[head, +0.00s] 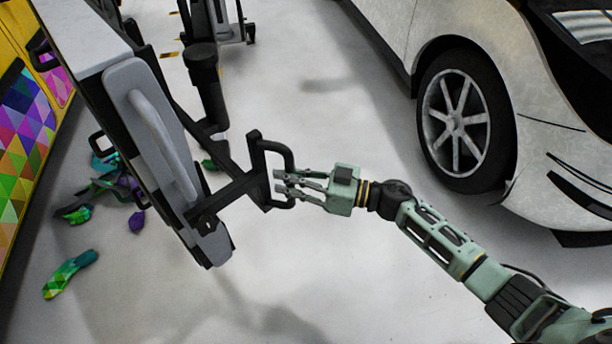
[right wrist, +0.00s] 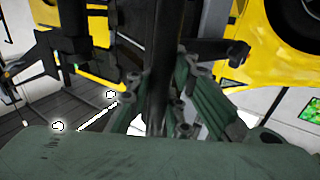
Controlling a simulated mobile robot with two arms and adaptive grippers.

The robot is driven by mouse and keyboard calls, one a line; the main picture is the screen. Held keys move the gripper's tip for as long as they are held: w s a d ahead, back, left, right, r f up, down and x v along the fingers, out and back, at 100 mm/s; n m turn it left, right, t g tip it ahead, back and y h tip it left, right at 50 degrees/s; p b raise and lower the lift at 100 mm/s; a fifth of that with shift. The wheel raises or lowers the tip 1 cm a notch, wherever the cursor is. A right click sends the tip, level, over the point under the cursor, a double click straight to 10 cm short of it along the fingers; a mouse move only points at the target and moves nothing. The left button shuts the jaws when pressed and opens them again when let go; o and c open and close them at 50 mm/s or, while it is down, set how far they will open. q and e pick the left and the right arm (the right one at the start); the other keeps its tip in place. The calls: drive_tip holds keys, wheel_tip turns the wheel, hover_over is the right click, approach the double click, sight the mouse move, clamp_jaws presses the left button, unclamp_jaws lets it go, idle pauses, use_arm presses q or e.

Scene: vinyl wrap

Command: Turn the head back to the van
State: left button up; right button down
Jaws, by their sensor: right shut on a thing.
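The yellow vehicle (head: 62,128), patterned with coloured triangles, is cut off at the left edge of the head view; yellow bodywork also fills the top of the right wrist view (right wrist: 205,62). A white car (head: 545,115) stands at the right. I cannot tell which one is the van. My right gripper (head: 284,186) is shut on a black looped handle (head: 289,158) of a tall grey and black stand. In the right wrist view the fingers close around a dark upright bar (right wrist: 160,60). My left gripper is not in view.
The grey and black stand (head: 150,120) rises between the yellow vehicle and my right arm. Crumpled coloured wrap scraps (head: 72,272) lie on the floor beside it. Another dark stand (head: 222,22) is at the top. The pale floor (head: 340,120) is clear between the stand and the white car.

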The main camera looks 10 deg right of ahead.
drive_tip(key=shift+s+a+f, duration=0.2)
drive_tip(key=shift+s+f, duration=0.05)
drive_tip(key=shift+s, duration=0.1)
drive_tip(key=c, duration=2)
unclamp_jaws()
drive_tip(key=shift+c, duration=0.2)
drive_tip(key=o, duration=0.4)
drive_tip(key=shift+r, duration=0.1)
drive_tip(key=shift+c, duration=0.2)
drive_tip(key=shift+r, duration=0.1)
drive_tip(key=shift+w, duration=0.1)
drive_tip(key=shift+d, duration=0.15)
drive_tip(key=v, duration=1.2)
